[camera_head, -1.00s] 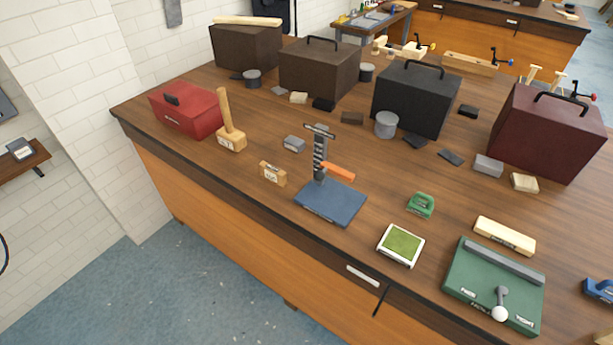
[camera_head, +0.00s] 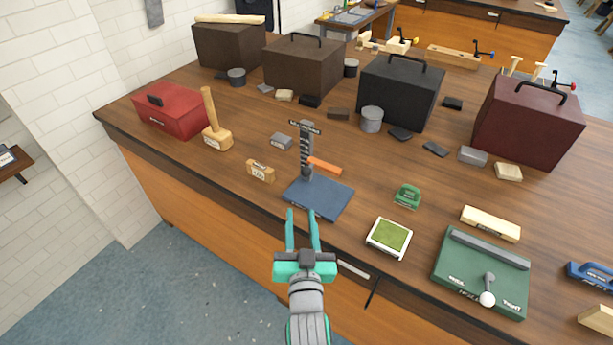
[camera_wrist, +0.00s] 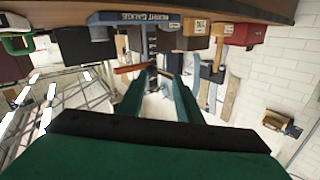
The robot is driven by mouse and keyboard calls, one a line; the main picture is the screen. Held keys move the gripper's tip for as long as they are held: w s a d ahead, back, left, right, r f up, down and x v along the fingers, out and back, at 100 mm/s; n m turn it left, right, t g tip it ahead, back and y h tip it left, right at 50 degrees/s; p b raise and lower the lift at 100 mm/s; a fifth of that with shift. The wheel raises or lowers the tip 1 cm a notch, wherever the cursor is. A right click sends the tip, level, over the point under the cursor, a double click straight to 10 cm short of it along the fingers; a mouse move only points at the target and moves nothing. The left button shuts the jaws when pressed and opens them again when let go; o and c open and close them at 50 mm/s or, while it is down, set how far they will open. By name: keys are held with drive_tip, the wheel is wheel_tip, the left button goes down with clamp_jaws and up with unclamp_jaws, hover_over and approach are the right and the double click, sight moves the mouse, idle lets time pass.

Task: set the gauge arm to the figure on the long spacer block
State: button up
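The height gauge has a blue base (camera_head: 320,197), a dark upright post with marks (camera_head: 307,150) and an orange arm (camera_head: 325,166) pointing right, low on the post. In the wrist view, which looks upside down, the base (camera_wrist: 150,18) carries lettering and the orange arm (camera_wrist: 129,69) shows. A small wooden block with a printed label (camera_head: 261,171) stands left of the gauge; its figure is too small to read. It also shows in the wrist view (camera_wrist: 195,28). My gripper (camera_head: 301,213) is open and empty, in front of the gauge base near the bench's front edge.
A mallet (camera_head: 216,138) and red toolbox (camera_head: 172,110) stand left. Dark cases line the back.

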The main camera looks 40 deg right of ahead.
sight(306, 176)
drive_tip(key=shift+m+h, duration=0.4)
drive_tip(key=x, duration=0.4)
drive_tip(key=d+r+x, duration=0.1)
drive_tip(key=x, duration=0.3)
drive_tip(key=s+r+x, duration=0.1)
drive_tip(key=x, duration=0.3)
drive_tip(key=shift+w+d, duration=0.3)
drive_tip(key=shift+d, duration=0.2)
drive_tip(key=shift+f, duration=0.1)
clamp_jaws()
